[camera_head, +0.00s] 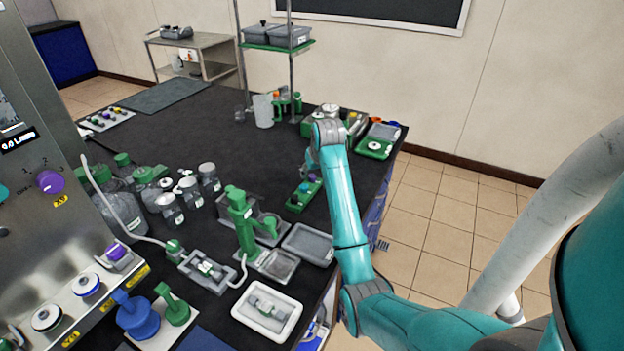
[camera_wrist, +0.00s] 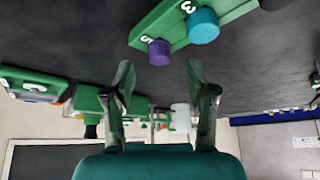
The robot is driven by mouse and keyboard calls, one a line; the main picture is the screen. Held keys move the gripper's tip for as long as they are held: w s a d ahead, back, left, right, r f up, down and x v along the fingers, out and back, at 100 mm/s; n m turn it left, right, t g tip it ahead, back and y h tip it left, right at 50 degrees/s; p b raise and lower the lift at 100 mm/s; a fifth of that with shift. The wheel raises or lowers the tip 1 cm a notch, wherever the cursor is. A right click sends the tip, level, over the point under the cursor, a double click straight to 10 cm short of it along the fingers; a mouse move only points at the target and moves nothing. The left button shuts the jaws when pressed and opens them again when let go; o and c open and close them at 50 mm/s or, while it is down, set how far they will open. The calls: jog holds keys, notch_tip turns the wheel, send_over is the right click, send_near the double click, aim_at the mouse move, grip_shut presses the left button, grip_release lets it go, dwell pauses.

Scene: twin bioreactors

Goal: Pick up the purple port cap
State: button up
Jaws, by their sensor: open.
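A purple cap (camera_wrist: 159,52) sits at the end of a green rack (camera_wrist: 172,19), near the label 5. A teal cap (camera_wrist: 203,26) sits beside it, near the label 3. In the wrist view my gripper (camera_wrist: 160,72) is open, with one finger on each side below the purple cap. Nothing is between the fingers. In the head view the green rack (camera_head: 297,205) lies on the dark bench, beneath my arm's end, and my gripper there is small and partly hidden.
A grey tray (camera_head: 308,244) and a green stand (camera_head: 243,222) are near the rack. Several grey bottles stand to the left. Green trays (camera_head: 376,150) stand at the back right. The machine at left carries a purple knob (camera_head: 50,182) and another purple-topped part (camera_head: 117,252).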

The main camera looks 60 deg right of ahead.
aim_at(313, 176)
jog(key=shift+x, duration=1.5)
jog(key=shift+f, duration=0.1)
jog(key=c, duration=0.9)
jog(key=shift+c, duration=0.2)
